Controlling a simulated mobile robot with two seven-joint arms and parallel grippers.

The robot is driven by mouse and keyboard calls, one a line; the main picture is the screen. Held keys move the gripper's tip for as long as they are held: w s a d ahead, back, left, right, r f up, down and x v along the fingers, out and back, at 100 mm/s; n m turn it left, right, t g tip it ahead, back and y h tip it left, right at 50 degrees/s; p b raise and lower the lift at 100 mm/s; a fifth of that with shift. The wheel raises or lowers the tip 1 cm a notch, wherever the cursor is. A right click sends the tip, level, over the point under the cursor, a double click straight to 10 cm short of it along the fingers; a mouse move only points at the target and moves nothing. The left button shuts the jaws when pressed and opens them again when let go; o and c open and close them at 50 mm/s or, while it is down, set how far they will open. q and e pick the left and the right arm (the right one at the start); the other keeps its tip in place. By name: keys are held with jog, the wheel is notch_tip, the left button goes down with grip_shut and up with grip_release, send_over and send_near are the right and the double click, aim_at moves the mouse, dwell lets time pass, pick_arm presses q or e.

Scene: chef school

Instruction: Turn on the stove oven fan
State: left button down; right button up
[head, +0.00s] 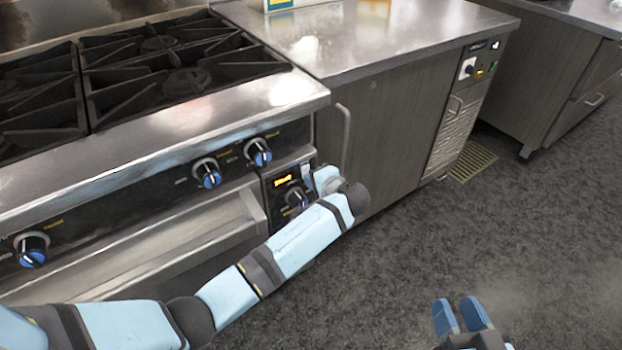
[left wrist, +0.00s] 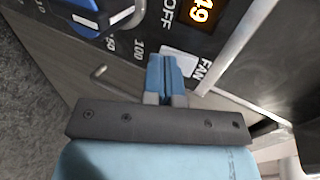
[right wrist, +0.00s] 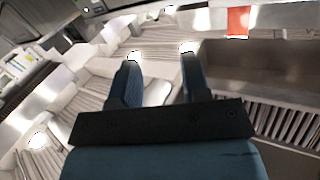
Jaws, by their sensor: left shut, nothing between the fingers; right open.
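The stove oven's control panel (head: 287,185) is on the stove front, right of the burner knobs. It has a lit orange display (head: 284,180) and a knob (head: 296,198). In the left wrist view a pale fan switch (left wrist: 178,60) sits beside the "FAN" label (left wrist: 203,72). My left gripper (left wrist: 165,65) is shut and empty, with its tips at the switch and partly covering it; I cannot tell whether they touch. In the head view my left arm partly hides this gripper (head: 325,178). My right gripper (head: 460,308) is open and empty above the floor.
Burner knobs (head: 207,173) line the stove front. An oven handle (head: 250,210) lies below them. A bar handle (head: 343,140) is on the cabinet right of the panel. The floor (head: 540,225) at right is clear.

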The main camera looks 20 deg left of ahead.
jog(key=shift+s+f, duration=0.1)
pick_arm(q)
jog(key=r+p, duration=0.1)
jog(key=p, duration=0.1)
jog(key=shift+w+a+r+p, duration=0.2)
jog(key=shift+r+p, duration=0.15)
jog(key=shift+p, duration=0.05)
pick_arm(e)
jog(key=shift+s+d+r+g+h, duration=0.1)
jog(key=shift+d+r+g+h, duration=0.2)
jog(key=shift+g, duration=0.1)
jog(key=shift+f, duration=0.15)
dwell(0.3)
